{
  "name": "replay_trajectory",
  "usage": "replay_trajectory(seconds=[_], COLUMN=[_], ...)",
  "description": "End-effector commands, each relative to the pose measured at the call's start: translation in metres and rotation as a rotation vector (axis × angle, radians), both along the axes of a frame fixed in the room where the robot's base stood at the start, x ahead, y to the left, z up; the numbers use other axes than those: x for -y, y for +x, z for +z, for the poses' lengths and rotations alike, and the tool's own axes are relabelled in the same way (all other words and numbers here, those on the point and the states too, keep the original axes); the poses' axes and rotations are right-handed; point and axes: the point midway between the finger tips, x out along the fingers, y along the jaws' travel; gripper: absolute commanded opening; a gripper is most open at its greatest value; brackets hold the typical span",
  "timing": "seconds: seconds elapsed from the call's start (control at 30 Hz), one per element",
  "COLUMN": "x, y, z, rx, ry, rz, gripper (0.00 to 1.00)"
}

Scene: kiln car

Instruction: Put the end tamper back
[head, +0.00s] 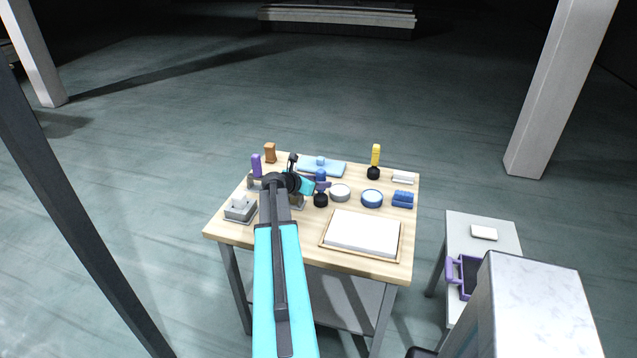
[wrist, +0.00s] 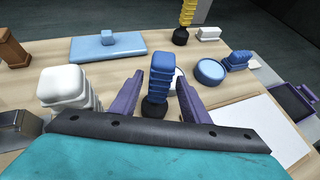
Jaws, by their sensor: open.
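A tamper with a ribbed blue handle (wrist: 161,72) and a round black foot (wrist: 154,108) stands upright on the table. Its foot shows in the head view (head: 320,201). My gripper (wrist: 159,76) is open, with one purple finger on each side of the blue handle. I cannot tell whether either finger touches it. A second tamper, with a yellow handle (head: 376,155) and black foot, stands at the back of the table; it also shows in the wrist view (wrist: 187,14). The pictures do not mark which is the end tamper.
A ribbed white piece (wrist: 66,86) stands left of my gripper. A blue slab (head: 340,168), a grey round dish (head: 340,192), a blue dish (head: 372,198) and a framed white board (head: 362,232) lie around. A grey box (head: 240,210) is at left. A side table (head: 462,223) stands right.

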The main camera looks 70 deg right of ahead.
Motion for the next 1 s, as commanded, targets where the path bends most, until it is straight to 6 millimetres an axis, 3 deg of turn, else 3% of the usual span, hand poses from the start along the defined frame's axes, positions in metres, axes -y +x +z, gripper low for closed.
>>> replay_trajectory(seconds=[0.37,1.0], x=[-0.012,-0.085], y=[0.004,0.029], z=[0.008,0.049], rx=[0.000,0.001], ry=[-0.001,-0.001], rz=[0.001,0.002], gripper=[0.42,0.42])
